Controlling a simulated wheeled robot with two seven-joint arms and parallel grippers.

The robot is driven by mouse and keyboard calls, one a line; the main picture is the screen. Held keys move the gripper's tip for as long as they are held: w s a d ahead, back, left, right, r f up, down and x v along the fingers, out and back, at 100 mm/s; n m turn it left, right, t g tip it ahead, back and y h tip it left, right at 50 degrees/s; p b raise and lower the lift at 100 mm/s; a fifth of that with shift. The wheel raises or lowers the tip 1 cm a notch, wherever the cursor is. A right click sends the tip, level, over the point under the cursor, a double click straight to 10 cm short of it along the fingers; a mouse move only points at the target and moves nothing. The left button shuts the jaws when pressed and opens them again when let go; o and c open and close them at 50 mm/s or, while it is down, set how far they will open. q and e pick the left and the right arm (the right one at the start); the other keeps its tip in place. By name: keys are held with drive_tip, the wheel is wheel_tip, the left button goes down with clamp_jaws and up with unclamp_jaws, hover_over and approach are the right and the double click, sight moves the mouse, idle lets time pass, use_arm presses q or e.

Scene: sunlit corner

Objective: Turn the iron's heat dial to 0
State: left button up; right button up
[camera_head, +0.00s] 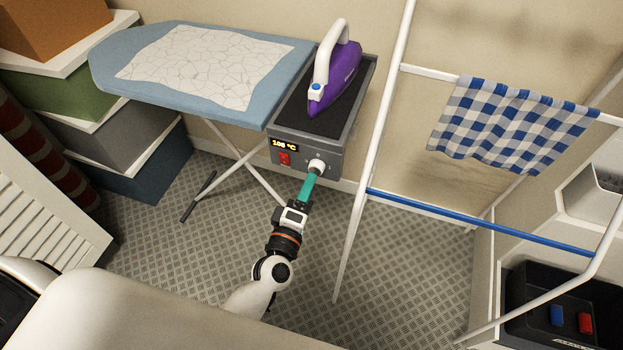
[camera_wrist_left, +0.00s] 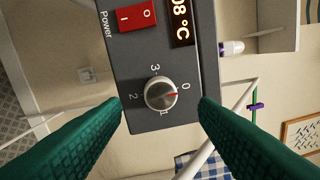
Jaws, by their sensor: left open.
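The purple iron (camera_head: 334,80) with a white handle rests on a dark grey station (camera_head: 350,140). The station's front carries the round heat dial (camera_head: 317,166), which also shows in the left wrist view (camera_wrist_left: 158,93). The dial's red mark points right, between 0 and 1 and closer to 0. My left gripper (camera_head: 311,180), with green fingers, is open right in front of the dial. In the left wrist view the dial lies between the two fingertips (camera_wrist_left: 161,99), with gaps on both sides; contact is not visible. My right gripper is out of view.
An ironing board (camera_head: 110,66) stands left of the station. A white drying rack (camera_head: 374,130) with a checked cloth (camera_head: 510,122) stands close on the right.

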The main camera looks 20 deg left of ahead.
use_arm(q)
drive_tip(key=s, duration=0.8)
drive_tip(key=shift+a+f+b, duration=0.15)
drive_tip(key=shift+f+b, duration=0.1)
drive_tip(key=shift+b, duration=0.15)
drive_tip(key=s+f+m+g+h+p, duration=0.1)
drive_tip(key=s+f+m+g, duration=0.25)
drive_tip(key=f, duration=0.55)
drive_tip(key=s+f+m+g, duration=0.2)
drive_tip(key=f+m, duration=0.2)
drive_tip(key=f, duration=0.5)
drive_tip(key=s+f+m+g+h+p, duration=0.1)
drive_tip(key=s+f+m+g, duration=0.2)
drive_tip(key=f, duration=0.6)
drive_tip(key=s+a+f+m+g+y+p, duration=0.1)
drive_tip(key=s+a+f+m+g, duration=0.2)
drive_tip(key=s+f, duration=0.4)
drive_tip(key=s+a+f+m+g+y, duration=0.1)
drive_tip(key=s+a+f+m+g, duration=0.3)
drive_tip(key=s, duration=1.1)
wheel_tip(320, 180, down, 4)
drive_tip(key=shift+s+a+r+g+y+p, duration=0.15)
drive_tip(key=shift+s+a+g+y+p, duration=0.2)
drive_tip(key=shift+a+g, duration=0.55)
drive_tip(key=shift+d+m+g, duration=0.25)
